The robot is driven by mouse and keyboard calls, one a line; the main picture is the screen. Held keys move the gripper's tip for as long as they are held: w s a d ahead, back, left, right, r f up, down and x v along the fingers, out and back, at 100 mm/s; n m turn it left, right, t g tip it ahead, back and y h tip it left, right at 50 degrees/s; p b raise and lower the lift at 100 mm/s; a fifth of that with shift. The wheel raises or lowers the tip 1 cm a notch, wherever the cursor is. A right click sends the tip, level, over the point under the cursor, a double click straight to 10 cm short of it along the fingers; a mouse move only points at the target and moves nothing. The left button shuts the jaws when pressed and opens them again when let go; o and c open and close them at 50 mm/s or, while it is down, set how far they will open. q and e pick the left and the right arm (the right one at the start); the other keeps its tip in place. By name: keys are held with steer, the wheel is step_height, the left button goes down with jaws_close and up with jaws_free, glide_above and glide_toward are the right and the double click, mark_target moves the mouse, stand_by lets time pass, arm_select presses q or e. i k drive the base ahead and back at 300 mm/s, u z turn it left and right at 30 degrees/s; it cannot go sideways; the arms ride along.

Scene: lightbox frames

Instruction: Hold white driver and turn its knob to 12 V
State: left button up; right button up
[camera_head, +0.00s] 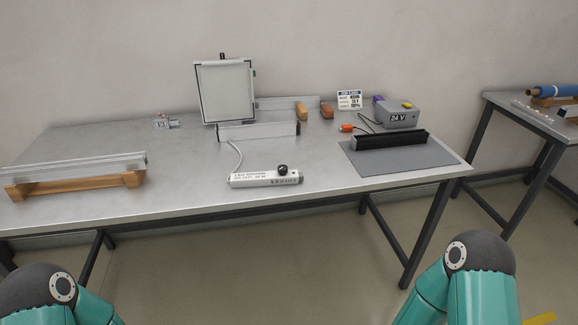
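The white driver (252,180) is a long white box lying near the front edge of the grey table, left of the table's middle. Printed text runs along it, too small to read. Its black knob (282,169) stands up near the right end. The knob's setting cannot be made out. A pale cable runs from the driver's left end up toward the lightbox frame behind it. Only teal arm links of mine show at the bottom left and bottom right corners, well below the table. Neither of my grippers is in view.
A framed panel (226,93) stands behind the driver. Silver profiles rest on wooden blocks (76,185) at the left. A grey 24 V box (397,115) and a black profile on a grey mat (439,159) are at the right. Bare tabletop surrounds the driver.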

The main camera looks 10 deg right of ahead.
mark_target(283, 170)
steer(key=z, duration=0.15)
steer(key=i, duration=1.35)
steer(key=u, duration=0.35)
